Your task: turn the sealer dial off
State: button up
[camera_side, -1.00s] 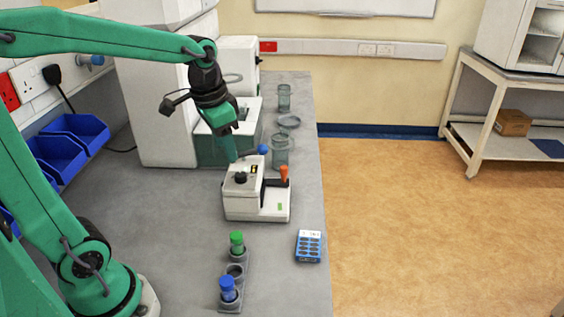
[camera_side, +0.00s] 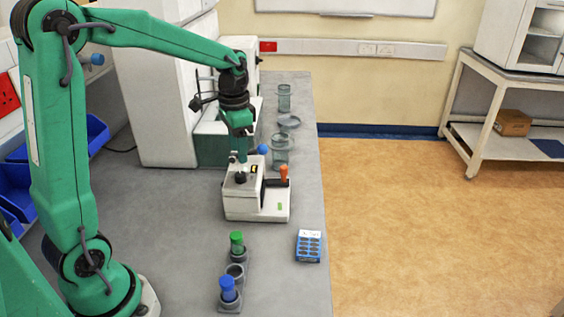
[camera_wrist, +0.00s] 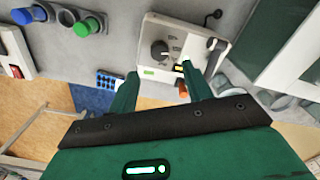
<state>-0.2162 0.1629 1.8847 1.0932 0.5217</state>
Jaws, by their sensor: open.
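The sealer (camera_side: 245,207) is a white-and-grey box on the bench, with an orange-handled lever and a blue ball knob near it. Its dark round dial (camera_side: 240,178) is on the top at the left. In the wrist view the dial (camera_wrist: 159,49) has a light pointer mark, and the sealer body (camera_wrist: 190,28) surrounds it. My gripper (camera_side: 241,163) points down just over the dial, partly covering it from the side. In the wrist view my gripper (camera_wrist: 160,86) is open and empty, and the dial appears just beyond the gap between the fingers. Contact cannot be told.
A rack holds a green-capped vial (camera_side: 237,242) and a blue-capped vial (camera_side: 228,288). A blue blister pack (camera_side: 309,246) lies near the bench edge. Clear jars (camera_side: 280,150) stand behind the sealer. Blue bins (camera_side: 97,134) are at the left.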

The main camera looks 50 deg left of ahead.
aim_at(241, 174)
jog(key=shift+f, duration=3.65)
jog(key=c, duration=1)
